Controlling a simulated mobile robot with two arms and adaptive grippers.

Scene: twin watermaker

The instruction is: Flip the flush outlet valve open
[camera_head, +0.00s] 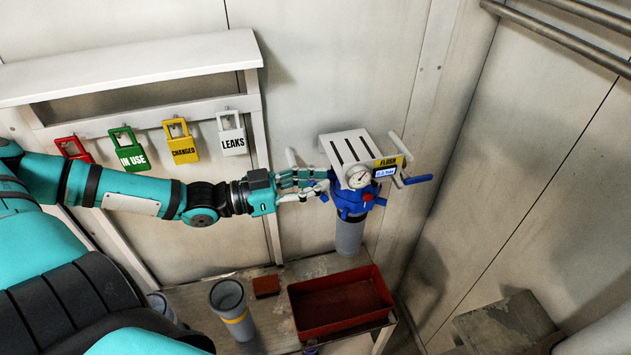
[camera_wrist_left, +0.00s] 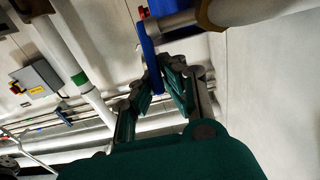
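The flush unit (camera_head: 348,150) is a white slotted housing on the wall with a yellow FLUSH label, a round gauge and a small display. A blue filter head with a grey canister is below it. A blue lever (camera_head: 418,179) sticks out on its right side. My left gripper (camera_head: 318,180) is at the unit's left side. In the left wrist view, a blue lever (camera_wrist_left: 149,48) on a pale pipe reaches down between the fingertips of my left gripper (camera_wrist_left: 163,80). The fingers lean inward close to it; whether they grip it is unclear. My right gripper is not in view.
Red, green, yellow and white lock-shaped tags (camera_head: 181,141) hang under a white shelf (camera_head: 130,67) at left. Wall space right of the unit is clear.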

